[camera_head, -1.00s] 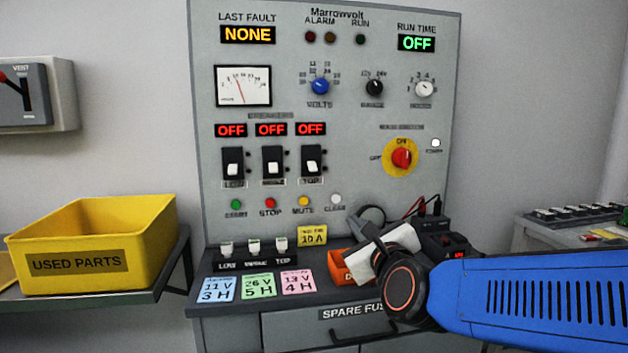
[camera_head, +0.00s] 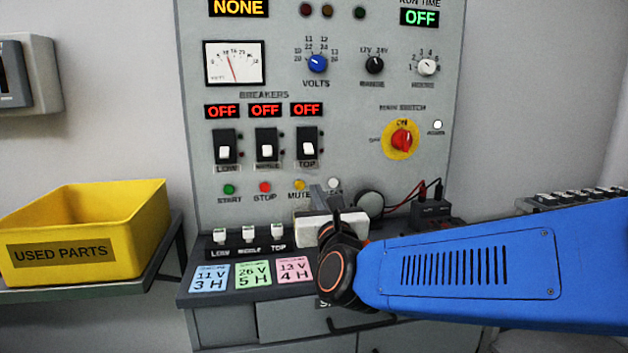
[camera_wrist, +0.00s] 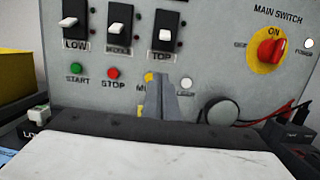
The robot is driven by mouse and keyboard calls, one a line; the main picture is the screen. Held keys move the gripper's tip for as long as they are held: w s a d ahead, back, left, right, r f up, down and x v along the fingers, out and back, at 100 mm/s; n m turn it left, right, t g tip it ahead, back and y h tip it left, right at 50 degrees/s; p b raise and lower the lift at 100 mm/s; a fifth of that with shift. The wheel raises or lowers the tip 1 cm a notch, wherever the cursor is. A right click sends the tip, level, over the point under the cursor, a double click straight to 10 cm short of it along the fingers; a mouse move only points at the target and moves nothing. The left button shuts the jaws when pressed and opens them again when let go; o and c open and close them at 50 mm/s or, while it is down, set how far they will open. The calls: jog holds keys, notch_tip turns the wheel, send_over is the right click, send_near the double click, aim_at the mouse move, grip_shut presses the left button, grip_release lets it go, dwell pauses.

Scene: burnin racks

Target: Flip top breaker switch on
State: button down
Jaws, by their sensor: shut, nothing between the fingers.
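The top breaker switch (camera_head: 308,149) is the rightmost of three black breakers on the grey panel (camera_head: 360,110). Its white lever sits low, and the red display (camera_head: 307,110) above it reads OFF. It also shows at upper middle in the wrist view (camera_wrist: 166,34). My gripper (camera_head: 318,192) is in front of the panel, below the top breaker and near the mute button. In the wrist view its fingers (camera_wrist: 172,98) are together and empty, hiding part of the mute label. I cannot tell whether the tips touch the panel.
The low (camera_head: 225,152) and middle (camera_head: 266,150) breakers also read OFF. Start, stop and mute buttons (camera_head: 300,185) sit below. The main switch (camera_head: 402,140) is to the right. A yellow bin (camera_head: 90,245) stands left. Leads (camera_head: 405,194) hang at right.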

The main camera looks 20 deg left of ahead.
aim_at(307, 157)
jog(key=x, duration=0.9)
jog(key=shift+d, duration=0.1)
jog(key=shift+w+r, duration=0.1)
jog(key=shift+r, duration=0.15)
jog(key=shift+s+d+r, duration=0.2)
jog(key=shift+s+r, duration=0.2)
jog(key=shift+r, duration=0.35)
jog(key=shift+s+d+r, duration=0.2)
jog(key=shift+s+r, duration=0.2)
jog(key=shift+r, duration=0.35)
